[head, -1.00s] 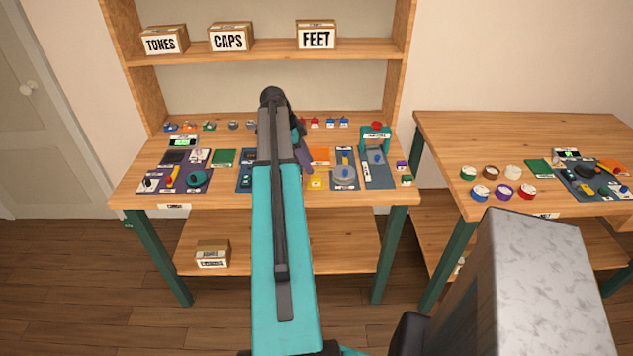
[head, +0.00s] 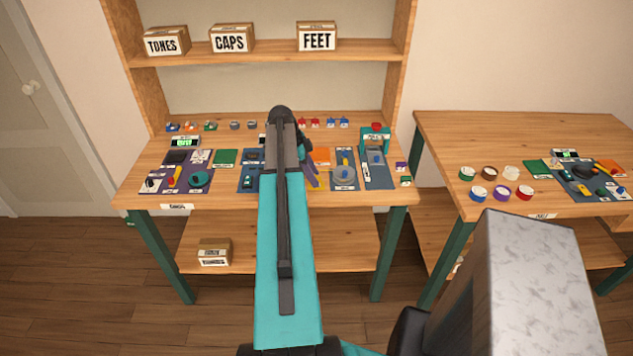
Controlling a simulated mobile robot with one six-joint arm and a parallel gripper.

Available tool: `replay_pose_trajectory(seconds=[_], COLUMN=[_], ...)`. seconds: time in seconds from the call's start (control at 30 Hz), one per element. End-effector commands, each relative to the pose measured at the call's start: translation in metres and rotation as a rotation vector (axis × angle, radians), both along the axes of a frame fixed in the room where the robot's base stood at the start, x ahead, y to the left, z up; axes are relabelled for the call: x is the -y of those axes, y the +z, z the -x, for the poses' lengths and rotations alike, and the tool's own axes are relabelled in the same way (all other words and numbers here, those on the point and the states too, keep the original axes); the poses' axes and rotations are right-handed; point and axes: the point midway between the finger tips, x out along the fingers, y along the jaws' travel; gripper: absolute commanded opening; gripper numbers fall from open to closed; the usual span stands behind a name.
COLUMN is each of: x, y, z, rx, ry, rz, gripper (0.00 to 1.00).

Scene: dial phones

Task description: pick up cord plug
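I cannot make out which of the small parts is the cord plug; it may be hidden behind my arm. My arm reaches over the middle of the left workbench (head: 345,198). My gripper (head: 309,172) shows only in part, just right of the arm's far end and low over the bench's middle. The arm covers most of it, so its fingers and anything between them cannot be made out.
A purple mat (head: 160,184) with phone parts lies left, and a blue-grey mat (head: 376,181) right. Small parts line the back edge. A teal stand with a red top (head: 375,138) rises at back right. Labelled boxes (head: 232,39) sit on the shelf. A second workbench (head: 450,140) stands right.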

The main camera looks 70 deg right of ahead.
Motion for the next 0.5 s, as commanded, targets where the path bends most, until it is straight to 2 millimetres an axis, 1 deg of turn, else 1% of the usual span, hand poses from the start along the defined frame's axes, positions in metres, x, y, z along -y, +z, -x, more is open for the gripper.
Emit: replay_pose_trajectory(seconds=[0.4, 0.43, 0.5], x=[0.0002, 0.0002, 0.0003], y=[0.0000, 0.0000, 0.0001], z=[0.0006, 0.0006, 0.0007], rx=[0.000, 0.000, 0.000], ry=[-0.001, -0.001, -0.001], rz=[0.000, 0.000, -0.001], gripper=[0.38, 0.34, 0.22])
